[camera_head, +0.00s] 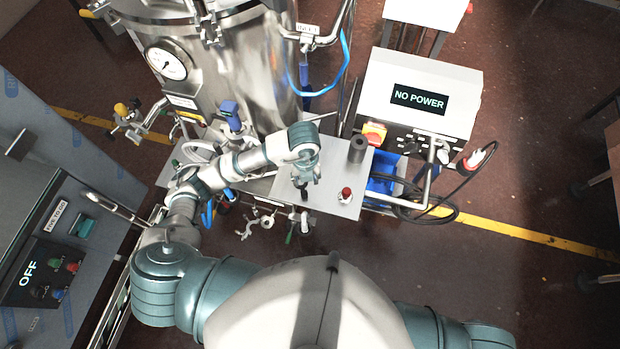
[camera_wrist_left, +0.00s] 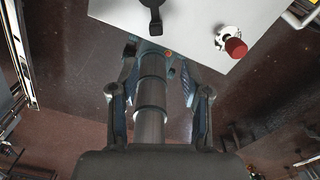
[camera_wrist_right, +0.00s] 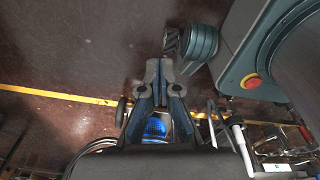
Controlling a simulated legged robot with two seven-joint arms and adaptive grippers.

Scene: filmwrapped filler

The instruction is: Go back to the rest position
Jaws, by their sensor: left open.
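My left gripper (camera_head: 305,177) hangs above a metal plate (camera_head: 328,206) in the middle of the head view. In the left wrist view its two fingers (camera_wrist_left: 157,88) stand apart and open. A dark ringed cylinder (camera_wrist_left: 151,95) shows between them; I cannot tell whether it is below them or touches them. My right gripper (camera_wrist_right: 159,75) shows only in the right wrist view, its fingertips together over the dark floor. Nothing shows between those tips. In the head view my right arm leaves the picture at the lower right.
On the plate are a red knob (camera_head: 346,193) and a dark cylinder (camera_head: 358,148). A steel tank (camera_head: 235,75) stands behind my left arm. A control box (camera_head: 420,90) reading NO POWER stands right, with cables. A cabinet (camera_head: 60,215) reading OFF stands left. Open floor (camera_head: 500,270) lies right.

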